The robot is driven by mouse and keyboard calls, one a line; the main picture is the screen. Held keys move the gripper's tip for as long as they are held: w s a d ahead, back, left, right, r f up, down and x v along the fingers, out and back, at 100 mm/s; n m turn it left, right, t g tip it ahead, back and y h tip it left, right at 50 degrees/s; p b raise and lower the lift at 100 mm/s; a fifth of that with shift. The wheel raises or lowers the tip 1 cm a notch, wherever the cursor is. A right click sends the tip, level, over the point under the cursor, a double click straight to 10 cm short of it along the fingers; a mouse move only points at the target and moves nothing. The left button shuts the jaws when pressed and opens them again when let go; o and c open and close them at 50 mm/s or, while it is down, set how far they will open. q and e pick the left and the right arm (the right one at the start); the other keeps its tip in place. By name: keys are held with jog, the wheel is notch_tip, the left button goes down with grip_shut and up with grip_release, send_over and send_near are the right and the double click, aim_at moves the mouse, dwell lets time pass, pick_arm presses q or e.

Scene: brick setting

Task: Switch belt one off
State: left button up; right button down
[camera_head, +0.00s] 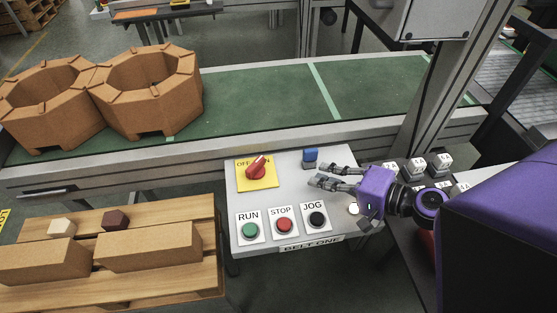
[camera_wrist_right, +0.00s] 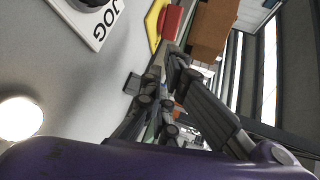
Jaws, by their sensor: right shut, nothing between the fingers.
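The grey control panel (camera_head: 235,208), labelled BELT ONE, stands in front of the conveyor. A red rotary switch (camera_head: 257,168) sits on its yellow plate at the upper left; OFF reads on the plate's left, and the handle tilts up to the right. Below are a green RUN button (camera_head: 250,231), a red STOP button (camera_head: 284,225) and a black JOG button (camera_head: 317,219). My right gripper (camera_head: 322,175) is shut and empty over the panel's right part, apart from the switch. In the right wrist view the fingers (camera_wrist_right: 164,74) show below the red switch (camera_wrist_right: 172,22). My left gripper is out of view.
A small blue piece (camera_head: 310,155) stands at the panel's top edge, close to my fingers. A white lamp (camera_head: 354,208) sits on the right. The green belt (camera_head: 260,95) carries two brown octagonal rings (camera_head: 150,90). A wooden pallet (camera_head: 205,270) with blocks stands left.

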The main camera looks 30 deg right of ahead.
jog(key=x, duration=0.4)
jog(key=p+x, duration=0.1)
jog(key=x, duration=0.3)
jog(key=r+p+x, duration=0.1)
jog(key=x, duration=0.3)
jog(key=shift+w+a, duration=0.2)
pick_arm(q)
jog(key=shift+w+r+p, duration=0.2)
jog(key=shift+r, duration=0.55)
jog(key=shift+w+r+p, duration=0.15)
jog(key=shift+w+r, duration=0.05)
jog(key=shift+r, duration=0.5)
pick_arm(e)
jog(key=shift+x, duration=0.8)
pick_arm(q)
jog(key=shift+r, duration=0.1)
pick_arm(e)
jog(key=shift+w+r, duration=0.15)
jog(key=shift+w, duration=0.25)
jog(key=shift+w+d+p, duration=0.1)
jog(key=shift+w+p, duration=0.25)
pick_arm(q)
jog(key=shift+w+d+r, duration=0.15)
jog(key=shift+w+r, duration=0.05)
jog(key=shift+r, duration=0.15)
pick_arm(e)
notch_tip(320, 180, up, 10)
